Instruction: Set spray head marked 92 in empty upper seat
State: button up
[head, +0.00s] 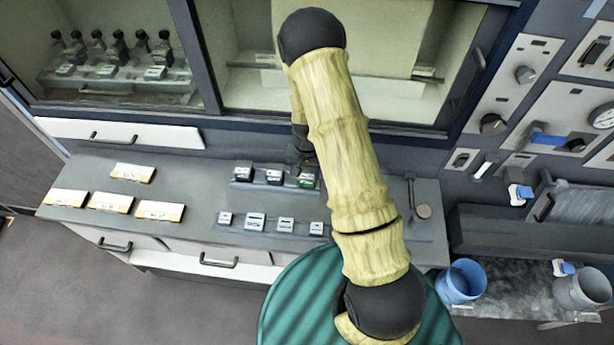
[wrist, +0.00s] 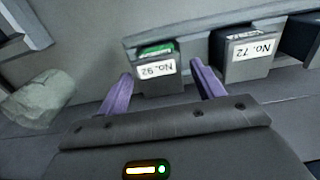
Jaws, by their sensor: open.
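The spray head marked 92 (wrist: 155,69) is a dark block with a white label, upside down in the wrist view, and a green top. It sits on a grey rail (wrist: 195,38). My gripper (wrist: 161,80) is open, with one purple finger on each side of the block; contact is unclear. In the head view the green-topped block (head: 308,182) is the rightmost of three on the rear rail, just below my gripper, which my arm mostly hides. A spray head marked 72 (wrist: 246,56) sits beside it. I cannot pick out an empty upper seat.
A stepped rack (head: 120,82) with several dark-topped items stands behind glass at upper left. Several small label blocks (head: 255,222) line the counter front. Yellow-edged cards (head: 110,202) lie left. A blue cup (head: 462,281) stands right. A pale rounded lump (wrist: 38,98) shows left in the wrist view.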

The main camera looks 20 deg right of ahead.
aim_at(307, 173)
jog(key=c, duration=1)
notch_tip(307, 173, up, 6)
jog(key=p, duration=0.4)
jog(key=shift+c, duration=0.2)
jog(key=shift+r, duration=0.1)
notch_tip(307, 173, up, 3)
jog(key=shift+f+p, duration=0.1)
jog(key=shift+p, duration=1)
jog(key=shift+w, duration=0.1)
